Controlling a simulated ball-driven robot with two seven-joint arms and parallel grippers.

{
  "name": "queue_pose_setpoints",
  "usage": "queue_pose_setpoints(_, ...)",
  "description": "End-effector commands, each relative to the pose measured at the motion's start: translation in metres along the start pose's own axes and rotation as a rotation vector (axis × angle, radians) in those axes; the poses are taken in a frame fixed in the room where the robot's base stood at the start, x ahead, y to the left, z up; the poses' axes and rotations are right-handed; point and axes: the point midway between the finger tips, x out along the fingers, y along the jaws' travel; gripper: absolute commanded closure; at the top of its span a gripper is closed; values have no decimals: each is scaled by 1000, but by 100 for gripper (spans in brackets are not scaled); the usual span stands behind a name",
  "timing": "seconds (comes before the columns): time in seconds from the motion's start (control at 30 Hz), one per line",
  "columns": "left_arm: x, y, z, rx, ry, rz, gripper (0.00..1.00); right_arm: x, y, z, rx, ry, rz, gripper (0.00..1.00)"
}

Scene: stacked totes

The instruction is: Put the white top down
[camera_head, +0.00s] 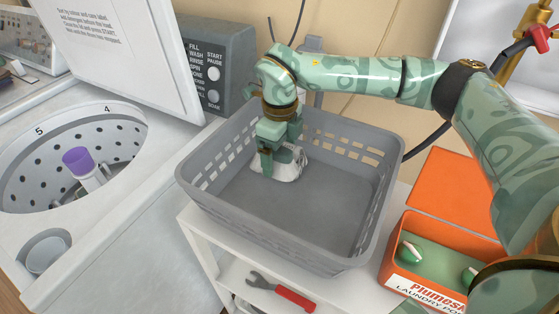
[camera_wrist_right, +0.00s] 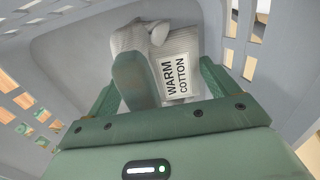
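The white top (camera_head: 290,162) is a small crumpled white bundle low in the grey laundry basket, near its back left. In the right wrist view the white top (camera_wrist_right: 184,45) shows ribbed fabric and a label reading "WARM COTTON". My right gripper (camera_head: 275,158) points down into the basket at the top and hides part of it. My left gripper is not in view.
The grey basket (camera_head: 220,207) stands on a white shelf unit; its floor is otherwise bare. A washer with an open drum (camera_head: 130,118) is at left. An orange box (camera_head: 455,237) with pods is at right. A red-handled wrench (camera_head: 295,297) lies on the lower shelf.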

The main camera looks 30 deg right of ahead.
Motion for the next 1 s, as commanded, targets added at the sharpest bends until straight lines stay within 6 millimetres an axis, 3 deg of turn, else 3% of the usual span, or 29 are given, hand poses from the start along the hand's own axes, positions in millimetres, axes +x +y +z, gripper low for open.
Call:
queue_pose_setpoints(0.03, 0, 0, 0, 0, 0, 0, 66, 0, 0, 0, 0, 0, 0, 27)
queue_pose_setpoints(0.1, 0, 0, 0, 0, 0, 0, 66, 0, 0, 0, 0, 0, 0, 46)
queue_pose_setpoints(0.13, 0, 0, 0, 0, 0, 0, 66, 0, 0, 0, 0, 0, 0, 49)
queue_pose_setpoints(0.53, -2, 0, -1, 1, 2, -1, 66, -4, 0, 0, 0, 0, -1, 55)
queue_pose_setpoints(0.57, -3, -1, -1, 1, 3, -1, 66, -6, 0, 0, 0, -1, -1, 60)
queue_pose_setpoints(0.63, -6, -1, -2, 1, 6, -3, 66, -12, 0, 0, 0, -2, -1, 69)
queue_pose_setpoints(0.7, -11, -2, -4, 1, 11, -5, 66, -23, 0, 0, 0, -3, -2, 85)
queue_pose_setpoints(0.8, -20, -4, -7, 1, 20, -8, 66, -43, 3, 0, -3, -6, -3, 85)
queue_pose_setpoints(1.0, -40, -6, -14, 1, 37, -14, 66, -89, 41, -13, -6, -7, -3, 85)
